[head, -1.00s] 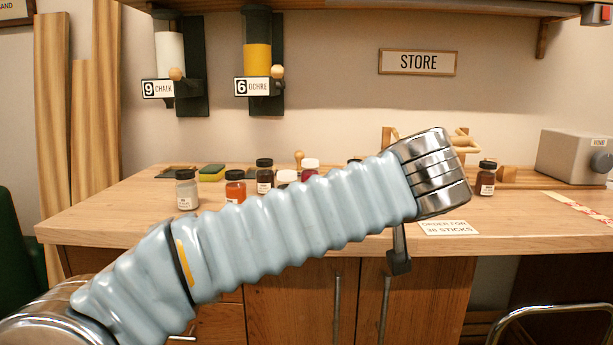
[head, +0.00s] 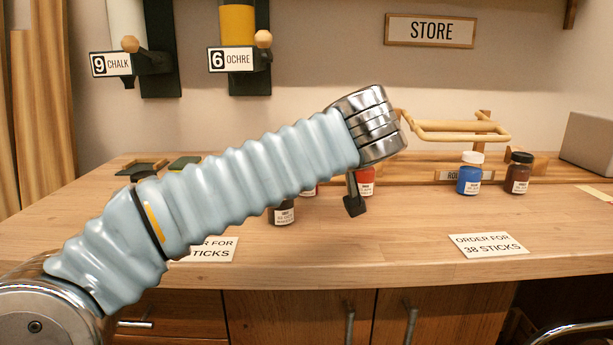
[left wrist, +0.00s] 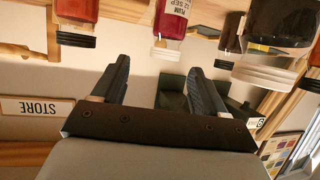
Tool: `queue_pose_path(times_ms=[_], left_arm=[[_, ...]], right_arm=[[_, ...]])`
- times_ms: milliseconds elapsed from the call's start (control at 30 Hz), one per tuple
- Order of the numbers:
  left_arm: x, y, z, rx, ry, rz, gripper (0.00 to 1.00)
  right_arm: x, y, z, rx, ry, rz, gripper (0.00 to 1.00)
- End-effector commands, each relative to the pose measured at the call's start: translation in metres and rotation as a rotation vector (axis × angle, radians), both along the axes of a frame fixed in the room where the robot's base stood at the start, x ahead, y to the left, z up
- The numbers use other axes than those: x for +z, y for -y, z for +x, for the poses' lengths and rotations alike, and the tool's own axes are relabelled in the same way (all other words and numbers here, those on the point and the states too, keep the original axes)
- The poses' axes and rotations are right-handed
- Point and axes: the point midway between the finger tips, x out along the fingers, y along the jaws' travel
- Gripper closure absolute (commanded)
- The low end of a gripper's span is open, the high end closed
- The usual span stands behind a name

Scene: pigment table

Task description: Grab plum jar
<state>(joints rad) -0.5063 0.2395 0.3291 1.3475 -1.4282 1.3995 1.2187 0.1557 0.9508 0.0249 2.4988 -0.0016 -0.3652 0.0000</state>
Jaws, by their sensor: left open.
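The plum jar (left wrist: 172,22), crimson with a pale lid and a label reading PLUM, shows upside down at the top of the left wrist view. My left gripper (left wrist: 158,66) is open there, its two dark fingers apart and nothing between them. The plum jar's lid lies just past the fingertips, between their two lines. In the head view my left arm crosses the worktop and a dark finger of the left gripper (head: 354,196) hangs below the wrist. A red jar (head: 366,183) shows behind that finger; I cannot tell whether it is the plum jar. My right gripper is out of view.
In the left wrist view, a red jar (left wrist: 77,14) and a dark-lidded jar (left wrist: 230,32) flank the plum jar. A blue jar (head: 468,180) and a brown jar (head: 519,178) stand at the right.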

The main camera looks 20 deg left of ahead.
Motion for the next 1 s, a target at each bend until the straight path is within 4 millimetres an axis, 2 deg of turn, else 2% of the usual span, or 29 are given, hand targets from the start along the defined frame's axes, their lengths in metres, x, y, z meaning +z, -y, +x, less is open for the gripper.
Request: queue_pose_path(times_ms=[267, 500, 767, 1000], left_arm=[[-0.010, -0.015, 0.022, 0.003, -0.001, 0.001, 0.27], [-0.024, -0.032, 0.048, 0.000, 0.000, 0.001, 0.27], [-0.026, -0.034, 0.051, -0.001, 0.001, 0.000, 0.27], [-0.026, -0.034, 0.051, -0.002, 0.001, 0.000, 0.63]], right_arm=[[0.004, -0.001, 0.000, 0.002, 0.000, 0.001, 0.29], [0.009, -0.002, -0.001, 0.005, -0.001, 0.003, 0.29], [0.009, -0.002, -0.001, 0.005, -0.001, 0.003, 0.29], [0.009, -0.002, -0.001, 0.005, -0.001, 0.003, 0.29]])
